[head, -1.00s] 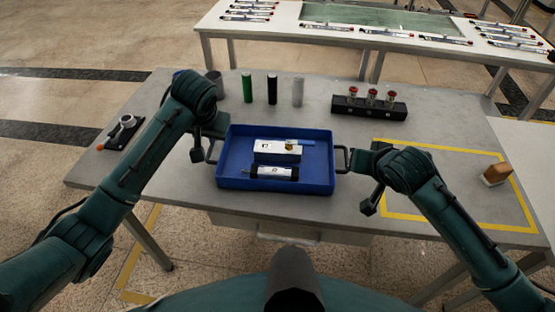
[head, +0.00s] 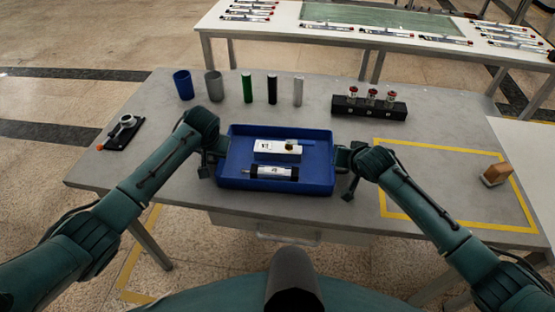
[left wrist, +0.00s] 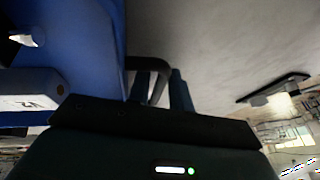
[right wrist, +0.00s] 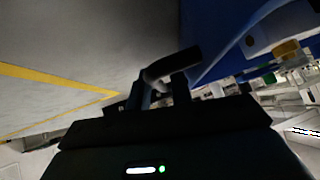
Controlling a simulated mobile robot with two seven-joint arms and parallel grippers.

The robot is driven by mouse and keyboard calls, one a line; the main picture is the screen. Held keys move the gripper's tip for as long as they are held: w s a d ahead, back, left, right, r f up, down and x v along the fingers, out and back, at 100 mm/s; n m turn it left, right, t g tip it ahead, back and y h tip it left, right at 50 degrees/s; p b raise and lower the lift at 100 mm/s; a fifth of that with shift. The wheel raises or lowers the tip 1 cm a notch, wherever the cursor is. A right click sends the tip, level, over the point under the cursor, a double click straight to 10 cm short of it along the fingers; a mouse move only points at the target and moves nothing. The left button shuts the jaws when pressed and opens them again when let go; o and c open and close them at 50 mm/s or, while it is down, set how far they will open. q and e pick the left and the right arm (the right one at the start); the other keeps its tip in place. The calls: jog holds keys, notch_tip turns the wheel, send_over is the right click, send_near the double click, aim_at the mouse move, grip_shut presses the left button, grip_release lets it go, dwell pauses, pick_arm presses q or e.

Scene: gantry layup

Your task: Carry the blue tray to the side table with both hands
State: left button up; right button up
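The blue tray (head: 275,212) rests on the grey table. My left gripper (head: 210,158) is at the tray's left handle. In the left wrist view that black handle (left wrist: 158,66) lies between two spread fingers (left wrist: 163,90). My right gripper (head: 345,160) is at the right handle. In the right wrist view that handle (right wrist: 180,65) reaches between the spread fingers (right wrist: 161,92). Both grippers look open around the handles; contact is hard to judge.
Blue (head: 183,86) and grey (head: 214,86) cups and several upright cylinders (head: 272,88) stand behind the tray. A black rack (head: 370,107) is at back right. A yellow-taped area (head: 440,143) and brown block (head: 496,174) lie right. A black fixture (head: 122,133) is at left.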

pick_arm(q)
jog(key=shift+c, duration=0.2)
pick_arm(e)
jog(key=shift+c, duration=0.2)
pick_arm(q)
grip_shut()
pick_arm(e)
grip_shut()
